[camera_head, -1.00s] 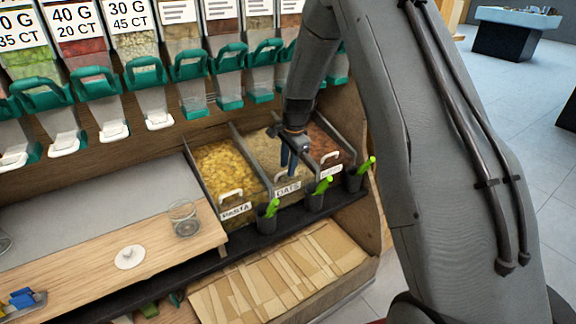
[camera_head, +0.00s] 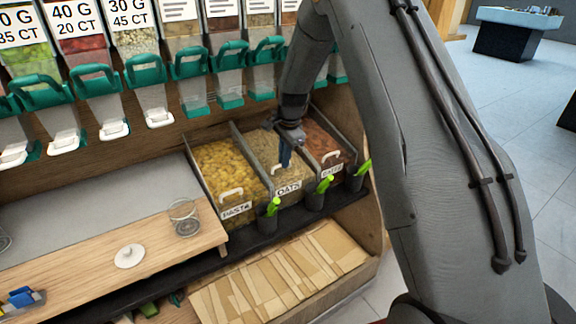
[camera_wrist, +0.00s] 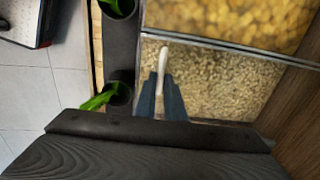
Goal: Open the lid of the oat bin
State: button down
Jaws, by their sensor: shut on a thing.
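The oat bin (camera_head: 262,147), labelled OATS, is the middle one of the row of bins in the head view. Its clear lid covers pale oats, which also show in the wrist view (camera_wrist: 225,85). A white handle (camera_wrist: 162,65) stands on the lid near the front edge. My gripper (camera_head: 285,162) reaches down from above to the front of the bin. In the wrist view my gripper's blue fingers (camera_wrist: 161,88) lie on both sides of the handle, shut on it. The lid looks down, though my arm hides part of the bin's back.
The pasta bin (camera_head: 225,168) is to the left, and another bin (camera_head: 325,145) to the right. Black cups with green scoops (camera_head: 322,187) stand along the front ledge. Teal-handled dispensers (camera_head: 190,65) hang above. A glass jar (camera_head: 184,217) stands on the wooden counter (camera_head: 150,250).

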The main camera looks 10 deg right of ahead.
jog(key=shift+w+a+r, duration=0.1)
jog(key=shift+w+a, duration=0.05)
jog(key=shift+w, duration=0.3)
jog(key=c, duration=1.8)
grip_release()
jog(key=shift+c, duration=0.2)
jog(key=shift+s, duration=0.15)
